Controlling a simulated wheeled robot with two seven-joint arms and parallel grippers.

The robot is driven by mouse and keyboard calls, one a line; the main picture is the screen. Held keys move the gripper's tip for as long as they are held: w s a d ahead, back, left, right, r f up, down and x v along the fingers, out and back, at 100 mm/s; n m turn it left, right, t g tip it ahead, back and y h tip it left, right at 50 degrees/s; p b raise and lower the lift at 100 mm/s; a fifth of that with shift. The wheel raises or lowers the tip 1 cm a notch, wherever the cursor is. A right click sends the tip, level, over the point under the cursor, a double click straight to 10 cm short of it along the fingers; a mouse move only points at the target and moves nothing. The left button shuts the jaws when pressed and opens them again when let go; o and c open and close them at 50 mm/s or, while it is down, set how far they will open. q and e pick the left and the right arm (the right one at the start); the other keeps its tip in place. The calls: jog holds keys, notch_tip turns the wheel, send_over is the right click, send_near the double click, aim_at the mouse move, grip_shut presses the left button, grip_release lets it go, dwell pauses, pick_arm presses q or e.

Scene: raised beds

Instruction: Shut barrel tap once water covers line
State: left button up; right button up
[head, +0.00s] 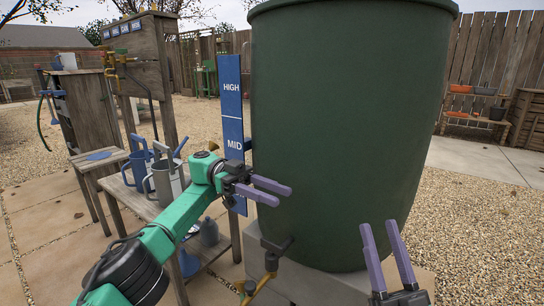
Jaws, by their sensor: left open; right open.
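The dark green barrel (345,130) stands upright on a pale block at centre right. Its brass tap (256,288) shows low at the front left, partly cut off by the bottom edge. A tall blue board (232,105) marked HIGH and MID stands beside the barrel; its lower part is partly behind my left gripper. No water or water line can be made out. My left gripper (284,197) is open and empty, in front of the barrel's lower left side, above the tap. My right gripper (377,224) is open and empty, fingers up, in front of the barrel's lower right.
A grey watering can (167,182) and a blue one (139,167) stand on a wooden bench left of the barrel. A wooden post frame (150,60) with brass taps is behind. Gravel (475,205) lies open to the right. Shelves with pots stand at the far right.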

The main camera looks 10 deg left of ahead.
pick_arm(q)
notch_tip(320, 180, up, 7)
jog(key=p, duration=0.3)
pick_arm(e)
jog(key=s+a+f+g+h, duration=0.1)
jog(key=s+f+g, duration=0.2)
jog(key=f, duration=0.8)
jog(key=s+a+f+m+g+h, duration=0.1)
jog(key=s+f+g, duration=0.2)
jog(key=f, duration=0.9)
jog(key=s+a+f+m+g+h, duration=0.1)
jog(key=s+f+g, duration=0.3)
jog(key=f, duration=0.8)
jog(key=shift+a+g+h, duration=0.15)
jog(key=shift+g+h, duration=0.15)
jog(key=shift+g, duration=0.6)
jog(key=shift+s+f, duration=0.1)
jog(key=shift+s, duration=0.05)
